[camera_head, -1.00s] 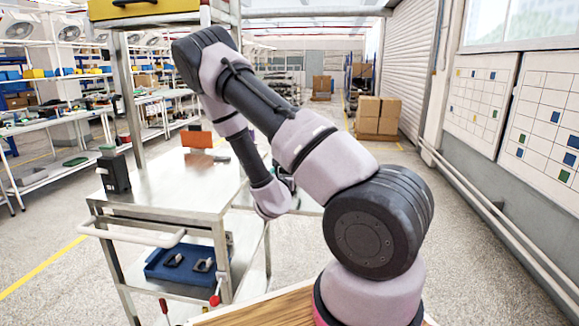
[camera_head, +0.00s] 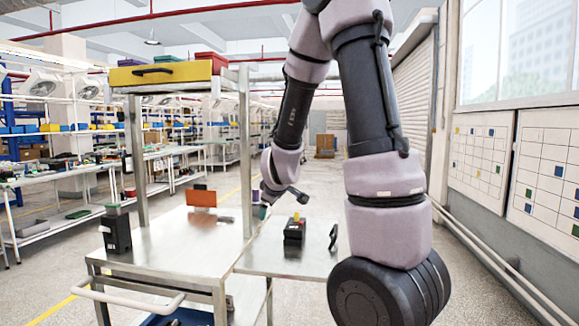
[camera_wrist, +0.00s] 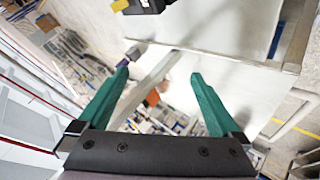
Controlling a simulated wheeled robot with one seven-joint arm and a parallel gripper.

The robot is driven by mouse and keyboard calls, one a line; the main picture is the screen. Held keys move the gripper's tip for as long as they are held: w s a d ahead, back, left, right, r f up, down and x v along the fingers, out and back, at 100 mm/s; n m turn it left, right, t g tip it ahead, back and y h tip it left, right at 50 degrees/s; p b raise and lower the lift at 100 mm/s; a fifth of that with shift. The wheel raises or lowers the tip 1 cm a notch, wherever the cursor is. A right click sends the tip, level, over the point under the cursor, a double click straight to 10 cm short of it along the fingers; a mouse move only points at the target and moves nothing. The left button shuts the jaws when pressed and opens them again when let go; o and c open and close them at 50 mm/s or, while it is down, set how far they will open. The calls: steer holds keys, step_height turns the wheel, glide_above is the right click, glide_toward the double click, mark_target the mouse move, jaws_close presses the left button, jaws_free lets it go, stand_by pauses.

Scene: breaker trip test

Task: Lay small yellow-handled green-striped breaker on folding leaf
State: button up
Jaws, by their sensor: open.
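A small black breaker with a yellow handle (camera_head: 295,229) stands upright on the folding leaf (camera_head: 270,262), at the cart's right side. A thin green line seems to run along its body, too small to be sure. Part of a black body with yellow, likely this breaker (camera_wrist: 140,5), is cut off by the top edge of the wrist view. My gripper (camera_head: 266,207) is left of the breaker, above the leaf's left part, apart from it. In the wrist view my gripper's green fingers (camera_wrist: 160,85) are spread with nothing between them.
A larger black block with a green top (camera_head: 116,230) stands at the cart's left edge. An orange plate (camera_head: 201,197) stands at the back. A dark curved handle (camera_head: 333,237) lies right of the breaker. A steel post (camera_head: 245,150) rises beside the leaf.

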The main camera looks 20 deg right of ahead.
steer(key=s+a+r+m+g+y, duration=0.1)
steer(key=s+a+r+m+y, duration=0.15)
steer(key=s+r, duration=0.35)
steer(key=s+a+r+m+y, duration=0.2)
steer(key=s+r+m, duration=0.2)
steer(key=s+r, duration=0.2)
steer(key=s+r+m, duration=0.2)
steer(key=s, duration=0.4)
steer(key=s+r+m+g, duration=0.1)
steer(key=s+r+m, duration=0.1)
steer(key=s, duration=0.5)
steer(key=shift+s+a+m+g, duration=0.2)
steer(key=shift+m+g, duration=0.1)
steer(key=shift+m, duration=0.35)
steer(key=shift+w+h, duration=0.1)
steer(key=shift+h, duration=0.15)
